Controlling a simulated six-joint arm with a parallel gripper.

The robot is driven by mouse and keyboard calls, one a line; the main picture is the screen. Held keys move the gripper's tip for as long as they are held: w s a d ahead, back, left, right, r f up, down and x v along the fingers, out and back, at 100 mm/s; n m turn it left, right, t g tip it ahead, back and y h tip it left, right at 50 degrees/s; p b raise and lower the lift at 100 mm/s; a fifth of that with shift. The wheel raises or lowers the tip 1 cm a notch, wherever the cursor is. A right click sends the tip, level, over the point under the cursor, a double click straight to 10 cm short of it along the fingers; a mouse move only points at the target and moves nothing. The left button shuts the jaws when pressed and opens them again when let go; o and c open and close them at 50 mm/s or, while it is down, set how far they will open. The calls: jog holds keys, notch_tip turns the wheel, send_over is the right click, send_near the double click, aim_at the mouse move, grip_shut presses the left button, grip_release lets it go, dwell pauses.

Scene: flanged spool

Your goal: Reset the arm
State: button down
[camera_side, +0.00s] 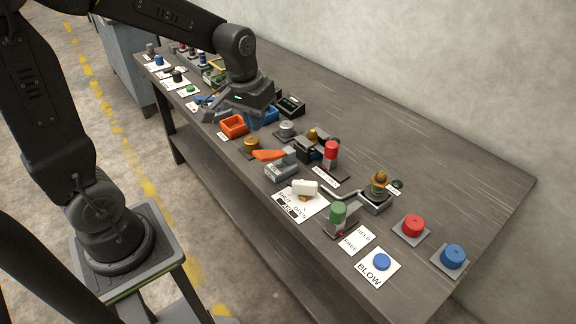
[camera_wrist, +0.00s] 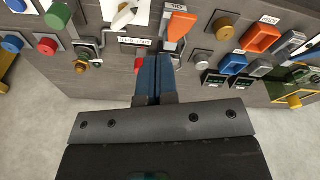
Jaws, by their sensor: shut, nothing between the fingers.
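My gripper (camera_wrist: 153,58) shows in the wrist view with its two blue fingers pressed together and nothing between them. In the side view my wrist hangs above the table (camera_side: 455,165), near the orange bin (camera_side: 233,126) and the blue bin. The exact place of the fingertips is hard to make out there. In the wrist view the orange bin (camera_wrist: 262,38) and the blue bin (camera_wrist: 232,65) lie to the right of the fingers. The orange-handled tool (camera_wrist: 180,27) is just above and right of the fingertips. I cannot tell which item is the flanged spool.
Red (camera_side: 413,226) and blue (camera_side: 454,257) buttons stand at the table's right end, with a blue BLOW button (camera_side: 381,262) nearby. Green (camera_side: 338,212) and red (camera_side: 331,152) cylinders stand upright among small fixtures. The table's back strip is mostly clear beside the wall.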

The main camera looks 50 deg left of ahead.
jog(key=s+d+r+m+t, duration=0.1)
jog(key=s+d+r+m, duration=0.1)
jog(key=s, duration=0.4)
jog(key=s+d+r+m+t, duration=0.2)
jog(key=s+d+r, duration=0.2)
jog(key=s, duration=0.3)
jog(key=shift+d+r+t, duration=0.3)
jog(key=shift+r, duration=0.25)
